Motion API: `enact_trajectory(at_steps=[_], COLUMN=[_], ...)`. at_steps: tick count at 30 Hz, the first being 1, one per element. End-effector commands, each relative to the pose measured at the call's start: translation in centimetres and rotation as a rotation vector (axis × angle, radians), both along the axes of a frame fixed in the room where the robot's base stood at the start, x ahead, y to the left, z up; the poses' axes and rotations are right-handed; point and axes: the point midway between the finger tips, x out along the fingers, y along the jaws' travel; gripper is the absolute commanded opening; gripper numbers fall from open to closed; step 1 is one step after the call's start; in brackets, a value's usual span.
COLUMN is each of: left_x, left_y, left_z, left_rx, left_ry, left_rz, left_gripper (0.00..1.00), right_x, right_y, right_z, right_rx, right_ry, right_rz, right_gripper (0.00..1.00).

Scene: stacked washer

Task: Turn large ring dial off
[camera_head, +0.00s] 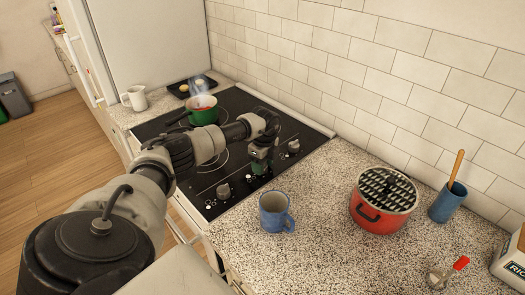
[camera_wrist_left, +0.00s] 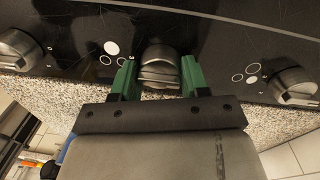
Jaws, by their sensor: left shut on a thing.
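My left gripper (camera_head: 260,166) reaches down to the control row at the front of the black stovetop (camera_head: 158,132). In the left wrist view its green fingers (camera_wrist_left: 158,76) stand on both sides of the grey middle dial (camera_wrist_left: 158,62) and are shut on it. In the head view the gripper mostly hides that dial. Two other dials show: one at the left (camera_head: 223,190) and one at the right (camera_head: 293,146). White circle marks (camera_wrist_left: 111,48) are printed beside the dials; I cannot tell from them which ring each dial serves. My right gripper is not in view.
A green pot (camera_head: 203,114) with red contents steams on the stovetop behind my arm. A blue mug (camera_head: 272,217) stands on the counter close to the gripper. A red pot (camera_head: 372,221) and a blue utensil cup (camera_head: 447,206) stand farther right. A white pitcher (camera_head: 135,98) stands at the left.

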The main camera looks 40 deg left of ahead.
Motion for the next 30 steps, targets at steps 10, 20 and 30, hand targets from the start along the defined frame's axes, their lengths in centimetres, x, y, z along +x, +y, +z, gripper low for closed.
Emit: enact_trajectory(at_steps=[10,20,30], left_x=[0.2,0.1,0.6], left_y=[0.1,0.1,0.2], left_z=[0.3,0.5,6.3], left_rx=[0.001,0.001,0.001], left_ry=[-0.006,-0.004,-0.008], left_rz=[0.002,0.0,0.001], left_gripper=[0.69,0.69,0.69], right_x=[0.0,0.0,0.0], right_y=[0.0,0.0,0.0], right_z=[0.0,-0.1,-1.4], right_rx=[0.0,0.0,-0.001], right_ry=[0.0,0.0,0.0], right_rz=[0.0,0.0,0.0], right_gripper=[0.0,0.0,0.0])
